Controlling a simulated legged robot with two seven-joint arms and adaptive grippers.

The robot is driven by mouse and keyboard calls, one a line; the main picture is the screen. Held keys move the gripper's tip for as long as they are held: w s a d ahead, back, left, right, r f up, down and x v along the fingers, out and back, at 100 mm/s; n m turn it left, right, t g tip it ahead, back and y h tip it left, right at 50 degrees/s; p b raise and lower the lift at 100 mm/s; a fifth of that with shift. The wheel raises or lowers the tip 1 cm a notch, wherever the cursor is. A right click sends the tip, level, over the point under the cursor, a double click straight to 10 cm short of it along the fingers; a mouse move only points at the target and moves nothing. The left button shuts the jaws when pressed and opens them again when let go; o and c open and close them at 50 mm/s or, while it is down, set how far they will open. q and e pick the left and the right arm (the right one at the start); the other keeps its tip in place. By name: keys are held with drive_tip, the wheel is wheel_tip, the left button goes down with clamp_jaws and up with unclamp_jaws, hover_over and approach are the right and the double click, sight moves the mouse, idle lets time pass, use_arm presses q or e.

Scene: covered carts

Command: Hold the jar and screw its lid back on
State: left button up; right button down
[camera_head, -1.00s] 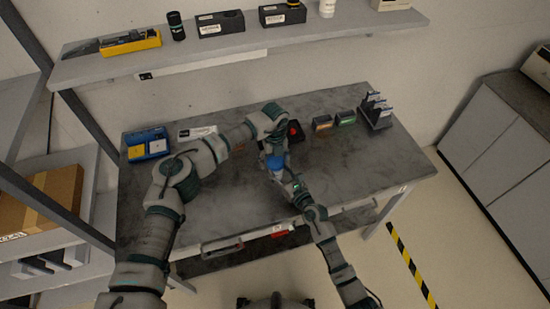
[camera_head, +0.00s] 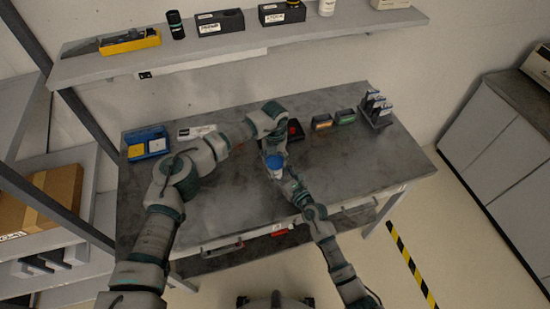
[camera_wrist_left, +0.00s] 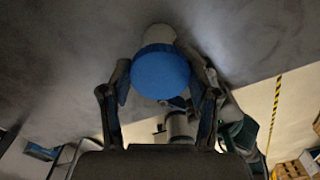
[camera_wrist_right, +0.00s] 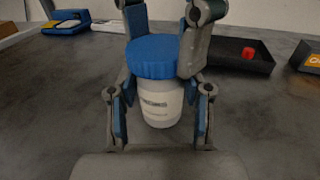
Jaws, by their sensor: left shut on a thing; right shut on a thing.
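The white jar (camera_wrist_right: 160,108) stands upright between the fingers of my right gripper (camera_wrist_right: 158,90), which is shut on its body. The blue lid (camera_wrist_right: 150,58) sits level on the jar's top in the right wrist view; its thread is hidden. My left gripper (camera_wrist_right: 166,30) comes down from above and is shut on the lid's sides. The left wrist view shows the lid (camera_wrist_left: 160,74) from above between the left fingers, with part of the white jar (camera_wrist_left: 161,34) beyond it. In the head view the lid (camera_head: 274,161) is small and partly covered by my arms.
The jar is over the grey workbench (camera_head: 240,205). A black tray with a red piece (camera_head: 294,129) lies close behind. A blue bin (camera_head: 148,143) is at the back left and a small rack (camera_head: 376,110) at the back right.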

use_arm(q)
drive_tip(key=o, duration=1.3)
drive_tip(key=shift+a+f, duration=0.1)
drive_tip(key=shift+a, duration=0.05)
drive_tip(key=shift+r, duration=2.35)
drive_tip(key=shift+c, duration=0.4)
drive_tip(key=shift+d+r+n, duration=0.2)
drive_tip(key=shift+r+n, duration=0.25)
drive_tip(key=shift+n, duration=0.35)
wheel_tip(320, 180, up, 3)
drive_tip(key=n, duration=0.4)
drive_tip(key=shift+f, duration=0.15)
